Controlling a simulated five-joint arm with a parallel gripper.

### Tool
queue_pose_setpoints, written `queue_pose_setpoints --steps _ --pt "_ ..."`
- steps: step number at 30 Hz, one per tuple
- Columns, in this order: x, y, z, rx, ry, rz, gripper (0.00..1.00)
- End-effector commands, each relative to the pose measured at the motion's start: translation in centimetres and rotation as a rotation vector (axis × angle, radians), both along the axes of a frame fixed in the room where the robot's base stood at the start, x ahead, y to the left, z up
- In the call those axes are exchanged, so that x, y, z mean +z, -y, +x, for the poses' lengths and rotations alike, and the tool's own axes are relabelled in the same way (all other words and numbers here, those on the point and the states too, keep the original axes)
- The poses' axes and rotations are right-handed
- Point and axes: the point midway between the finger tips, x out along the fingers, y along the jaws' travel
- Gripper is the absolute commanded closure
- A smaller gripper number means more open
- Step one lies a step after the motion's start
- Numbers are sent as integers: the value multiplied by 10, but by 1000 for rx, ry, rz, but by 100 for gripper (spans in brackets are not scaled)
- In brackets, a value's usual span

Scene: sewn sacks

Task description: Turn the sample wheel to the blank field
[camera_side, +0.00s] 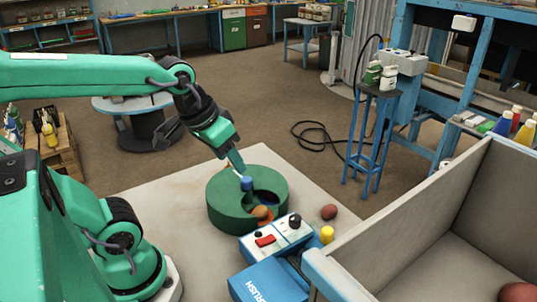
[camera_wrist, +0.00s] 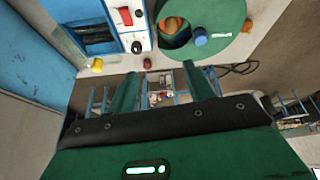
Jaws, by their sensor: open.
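The sample wheel is a green round drum (camera_side: 222,205) on the pale table in the side view; its top also shows in the wrist view (camera_wrist: 228,14). A blue knob (camera_side: 246,183) stands on its top and also shows in the wrist view (camera_wrist: 200,36). An opening in the top has a dark inside and an orange-brown round thing (camera_side: 261,212) at its near edge. My gripper (camera_side: 238,165) is above the wheel, its tip close to the knob; I cannot tell whether they touch. In the wrist view its two green fingers (camera_wrist: 163,82) are apart with nothing held.
A blue-and-white control box (camera_side: 275,238) with a red switch stands against the wheel's near side. A yellow knob (camera_side: 327,234) and a brown ball (camera_side: 329,212) are to its right. A high-walled grey bin (camera_side: 400,232) fills the right. The table left of the wheel is clear.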

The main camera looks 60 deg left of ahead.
Motion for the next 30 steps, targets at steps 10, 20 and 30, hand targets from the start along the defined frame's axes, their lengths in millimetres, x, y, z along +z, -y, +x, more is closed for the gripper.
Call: queue_pose_setpoints --steps 10,20,30 --pt "-18 -32 42 261 -146 -71 48" --pt "-51 -69 77 518 -278 -132 48" --pt "-85 -102 99 722 -376 -173 48"
